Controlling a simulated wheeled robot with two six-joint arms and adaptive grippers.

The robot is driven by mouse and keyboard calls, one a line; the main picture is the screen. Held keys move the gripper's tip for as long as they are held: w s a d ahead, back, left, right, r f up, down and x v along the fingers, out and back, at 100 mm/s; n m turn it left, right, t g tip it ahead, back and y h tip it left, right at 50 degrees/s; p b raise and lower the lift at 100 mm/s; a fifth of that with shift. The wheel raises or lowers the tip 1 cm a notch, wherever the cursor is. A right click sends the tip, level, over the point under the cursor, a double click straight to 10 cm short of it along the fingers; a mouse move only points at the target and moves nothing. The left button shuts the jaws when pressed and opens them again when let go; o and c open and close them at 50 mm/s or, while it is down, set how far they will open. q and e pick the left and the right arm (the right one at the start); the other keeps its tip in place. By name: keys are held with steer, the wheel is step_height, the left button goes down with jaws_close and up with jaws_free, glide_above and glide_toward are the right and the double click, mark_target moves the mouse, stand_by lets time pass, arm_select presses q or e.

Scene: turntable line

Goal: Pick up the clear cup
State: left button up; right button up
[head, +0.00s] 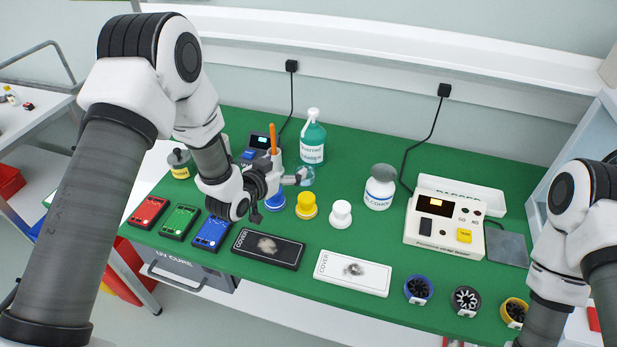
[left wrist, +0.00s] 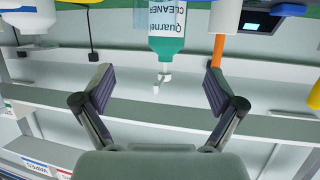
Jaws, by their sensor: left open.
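The clear cup (head: 308,175) is a small see-through vessel with a faint teal tint. In the head view it stands on the green mat just in front of the green cleaner bottle (head: 312,142). My left gripper (head: 279,197) is open and empty, to the left of the cup, with one finger close to it; I cannot tell whether they touch. In the left wrist view, the open jaws (left wrist: 158,85) show with the upside-down cleaner bottle (left wrist: 166,28) beyond them. I cannot make out the cup clearly there. My right gripper is out of view.
Blue (head: 275,201), yellow (head: 306,206) and white (head: 340,215) knobbed pieces stand near the left gripper. An orange stick (head: 273,137) rises behind it. A white alcohol bottle (head: 379,192) and a tester box (head: 440,228) are to the right. Covers (head: 352,273) lie along the front.

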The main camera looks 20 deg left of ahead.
mark_target(310, 158)
arm_select(q)
steer(key=shift+s+f+b, duration=0.25)
steer(key=shift+f+b, duration=0.15)
steer(key=shift+f, duration=0.4)
steer(key=x, duration=0.4)
steer(key=shift+s+d+f, duration=0.15)
steer(key=shift+s, duration=0.05)
steer(key=w+p, duration=0.1)
steer(key=w+d+p, duration=0.1)
steer(key=w, duration=0.1)
steer(key=shift+f, duration=0.15)
steer(key=shift+x, duration=1.05)
steer(key=shift+f, duration=0.25)
steer(key=shift+s+r, duration=0.1)
steer(key=c, duration=1.4)
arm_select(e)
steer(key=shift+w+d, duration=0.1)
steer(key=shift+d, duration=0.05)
arm_select(q)
steer(key=shift+r, duration=0.15)
